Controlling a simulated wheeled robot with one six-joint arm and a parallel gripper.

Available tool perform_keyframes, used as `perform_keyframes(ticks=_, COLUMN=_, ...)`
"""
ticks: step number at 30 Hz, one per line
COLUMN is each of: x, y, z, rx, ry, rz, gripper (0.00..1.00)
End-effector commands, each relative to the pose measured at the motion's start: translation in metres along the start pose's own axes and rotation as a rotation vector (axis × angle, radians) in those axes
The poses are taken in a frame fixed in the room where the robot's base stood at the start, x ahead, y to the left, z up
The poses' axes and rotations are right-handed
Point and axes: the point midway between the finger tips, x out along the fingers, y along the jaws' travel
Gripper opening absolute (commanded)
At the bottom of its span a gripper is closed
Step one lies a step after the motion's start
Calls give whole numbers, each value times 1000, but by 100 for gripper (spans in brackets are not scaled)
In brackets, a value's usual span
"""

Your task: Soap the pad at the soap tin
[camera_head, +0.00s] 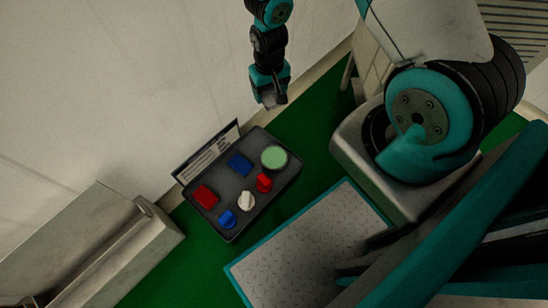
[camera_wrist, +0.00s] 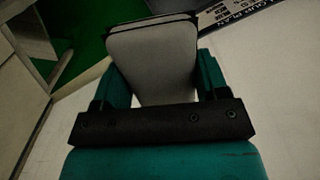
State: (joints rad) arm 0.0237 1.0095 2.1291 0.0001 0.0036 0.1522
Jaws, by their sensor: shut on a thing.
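My gripper (camera_head: 270,96) is up above and beyond the tray, near the pale wall in the head view. In the wrist view my gripper (camera_wrist: 158,80) has its teal fingers shut on a pale grey pad (camera_wrist: 153,62) with a dark far edge. In the head view the pad is too small and dark to make out well. A round, pale green tin (camera_head: 273,157), seemingly the soap tin, sits in the tray's upper right corner. The gripper is apart from it. The tin is out of the wrist view.
A dark tray (camera_head: 258,204) on the green floor holds a red block (camera_head: 205,196), a blue block (camera_head: 240,164) and small red, white and blue pieces. A printed board (camera_head: 207,152) stands behind it. A pale machine (camera_head: 376,150) is at right, a beige trough (camera_head: 115,245) at left.

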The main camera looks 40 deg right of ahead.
Motion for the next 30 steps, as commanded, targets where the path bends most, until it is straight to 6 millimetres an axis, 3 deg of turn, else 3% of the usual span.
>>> perform_keyframes(ticks=1, x=42, y=1, z=0, rx=13, ry=-1, rz=0, gripper=49)
perform_keyframes(ticks=12, x=203, y=6, z=2, rx=103, ry=-1, rz=1, gripper=49)
perform_keyframes(ticks=18, x=277, y=8, z=3, rx=147, ry=1, rz=0, gripper=49)
perform_keyframes(ticks=24, x=315, y=9, z=4, rx=174, ry=1, rz=0, gripper=49)
perform_keyframes(ticks=30, x=324, y=10, z=4, rx=182, ry=2, rz=0, gripper=49)
